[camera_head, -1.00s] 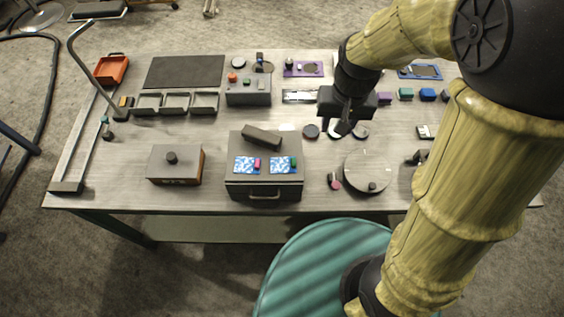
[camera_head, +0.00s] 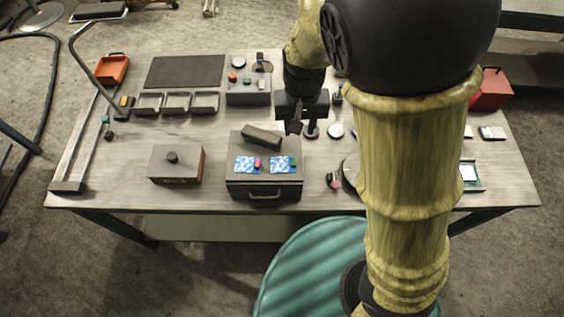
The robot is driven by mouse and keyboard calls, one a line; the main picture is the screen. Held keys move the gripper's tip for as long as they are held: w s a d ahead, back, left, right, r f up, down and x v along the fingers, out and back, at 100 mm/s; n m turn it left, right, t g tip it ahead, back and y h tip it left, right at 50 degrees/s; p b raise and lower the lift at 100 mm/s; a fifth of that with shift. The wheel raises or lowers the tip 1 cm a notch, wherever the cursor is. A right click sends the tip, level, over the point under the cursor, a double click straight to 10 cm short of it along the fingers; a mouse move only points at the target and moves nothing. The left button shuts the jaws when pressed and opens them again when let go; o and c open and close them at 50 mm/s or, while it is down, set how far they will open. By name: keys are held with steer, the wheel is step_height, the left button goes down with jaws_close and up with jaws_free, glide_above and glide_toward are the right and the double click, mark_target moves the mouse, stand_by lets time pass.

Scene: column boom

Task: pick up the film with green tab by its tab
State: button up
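Two blue-and-white patterned films lie side by side on top of a dark box with a front handle. The right one, the film with green tab (camera_head: 279,167), has a small green tab (camera_head: 293,162) at its right edge. The left film (camera_head: 243,165) has a pink tab (camera_head: 257,163). My gripper (camera_head: 296,127) hangs above the table behind the box, a little right of the films and apart from them. Its fingers are small and dark here, and I cannot tell whether they are open or shut.
A dark bar (camera_head: 262,136) lies across the back of the box top (camera_head: 236,183). A lidded box with a knob (camera_head: 176,170) stands to the left. Grey trays (camera_head: 176,103) and a control block (camera_head: 247,97) stand behind. My arm hides much of the table's right side.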

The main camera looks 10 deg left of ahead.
glide_above(293, 159)
steer(key=f, duration=0.9)
steer(key=shift+w+d+f, duration=0.1)
steer(key=shift+d+f, duration=0.15)
steer(key=shift+d, duration=0.15)
steer(key=shift+a+f+p, duration=0.2)
steer(key=shift+f+p, duration=0.15)
steer(key=shift+f, duration=0.95)
steer(key=shift+a+f+p, duration=0.15)
steer(key=shift+f+p, duration=0.2)
steer(key=shift+f, duration=0.95)
jaws_close()
